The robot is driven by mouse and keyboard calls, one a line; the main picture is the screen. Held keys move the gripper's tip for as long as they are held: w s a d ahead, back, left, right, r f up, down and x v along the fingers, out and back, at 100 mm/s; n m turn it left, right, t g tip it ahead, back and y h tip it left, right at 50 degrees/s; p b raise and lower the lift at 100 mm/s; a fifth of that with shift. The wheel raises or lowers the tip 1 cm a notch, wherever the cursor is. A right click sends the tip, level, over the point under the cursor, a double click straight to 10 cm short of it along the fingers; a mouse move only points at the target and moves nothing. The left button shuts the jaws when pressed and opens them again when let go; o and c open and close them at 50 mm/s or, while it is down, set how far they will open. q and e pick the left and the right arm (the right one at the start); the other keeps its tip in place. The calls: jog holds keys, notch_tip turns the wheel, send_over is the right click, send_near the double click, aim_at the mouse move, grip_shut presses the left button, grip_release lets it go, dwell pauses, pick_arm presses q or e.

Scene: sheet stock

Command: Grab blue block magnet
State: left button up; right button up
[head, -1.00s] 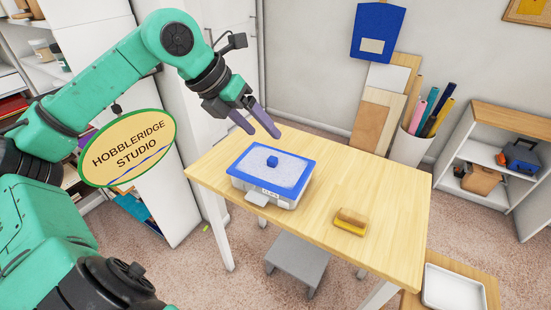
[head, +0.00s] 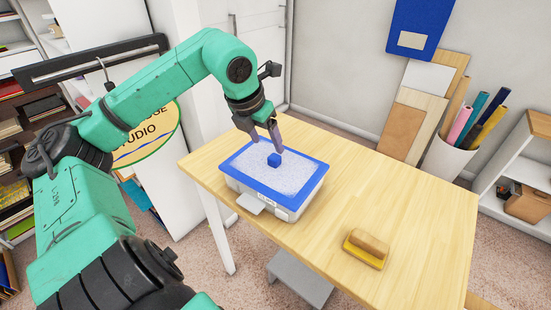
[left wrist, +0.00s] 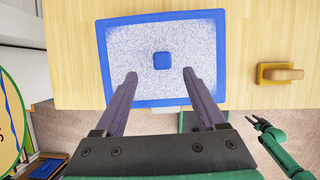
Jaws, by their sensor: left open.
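The blue block magnet (head: 274,159) is a small cube on the speckled white top of a blue-rimmed box (head: 313,181) on the wooden table. My left gripper (head: 267,146) is open and empty above the box, with its purple-grey fingers pointing down beside the block. In the left wrist view the block (left wrist: 162,60) lies between the lines of the two fingers, a little beyond their tips. Whether a finger touches it cannot be told. My right gripper (left wrist: 257,123) shows small at the lower right of the left wrist view; its jaws are too small to judge.
A yellow and wooden eraser-like block (head: 367,248) lies on the table (head: 420,215) to the right of the box. A hanging oval sign (head: 150,135) is behind my left arm. A bin of rolls (head: 447,155) and leaning boards stand beyond the table. The table's right part is mostly clear.

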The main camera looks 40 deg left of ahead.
aim_at(274, 156)
pick_arm(q)
jog(key=p+x, duration=0.4)
jog(key=x, duration=0.1)
jog(key=shift+w+d+f, duration=0.2)
jog(key=shift+w+f, duration=0.1)
jog(key=shift+f, duration=0.35)
grip_shut()
jog(key=shift+r, duration=0.15)
